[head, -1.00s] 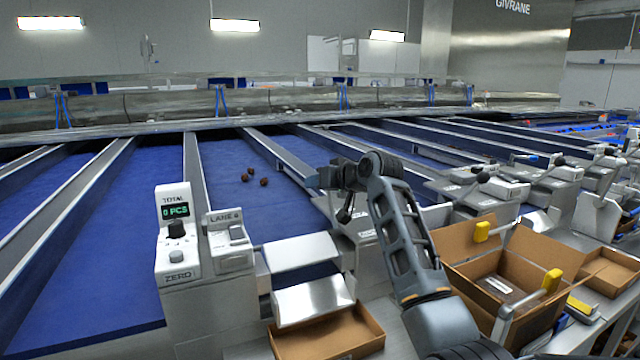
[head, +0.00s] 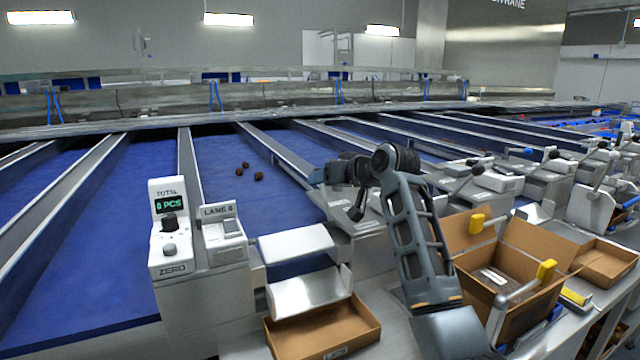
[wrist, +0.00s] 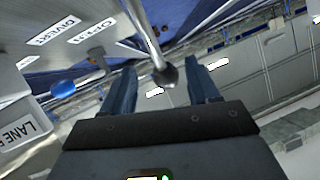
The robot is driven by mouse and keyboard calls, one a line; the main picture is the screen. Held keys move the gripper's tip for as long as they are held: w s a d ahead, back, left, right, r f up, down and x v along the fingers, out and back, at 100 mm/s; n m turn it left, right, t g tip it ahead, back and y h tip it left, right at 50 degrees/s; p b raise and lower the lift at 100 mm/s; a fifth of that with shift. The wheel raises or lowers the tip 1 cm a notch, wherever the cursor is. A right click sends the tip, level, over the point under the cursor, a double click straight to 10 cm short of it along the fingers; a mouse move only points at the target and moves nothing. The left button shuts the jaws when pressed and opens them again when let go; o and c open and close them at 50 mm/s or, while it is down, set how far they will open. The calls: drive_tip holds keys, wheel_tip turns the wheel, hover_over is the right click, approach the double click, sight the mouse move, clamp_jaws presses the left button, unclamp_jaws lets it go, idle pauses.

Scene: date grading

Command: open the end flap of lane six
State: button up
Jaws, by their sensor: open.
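The lane six sign (head: 217,211) stands on a grey post at the near end of a blue belt (head: 272,200). Three brown dates (head: 258,176) lie on that belt. A bright metal plate (head: 296,243) is at the belt's end, above a sloping metal chute (head: 308,289). My gripper (head: 328,174) is over the right side of the lane's end, open and empty. In the wrist view a metal lever with a dark ball knob (wrist: 168,76) appears between my open fingers (wrist: 162,66). I cannot tell whether they touch it. Labels reading OPEN (wrist: 91,32) and DIVERT (wrist: 57,32) show beside it.
A counter box (head: 170,225) reading 0 PCS stands left of the sign. An open carton (head: 322,330) sits below the chute. A larger carton with yellow-handled parts (head: 500,285) is right of my arm. A blue knob (wrist: 63,89) shows in the wrist view.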

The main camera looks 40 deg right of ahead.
drive_tip(key=shift+v, duration=1.55)
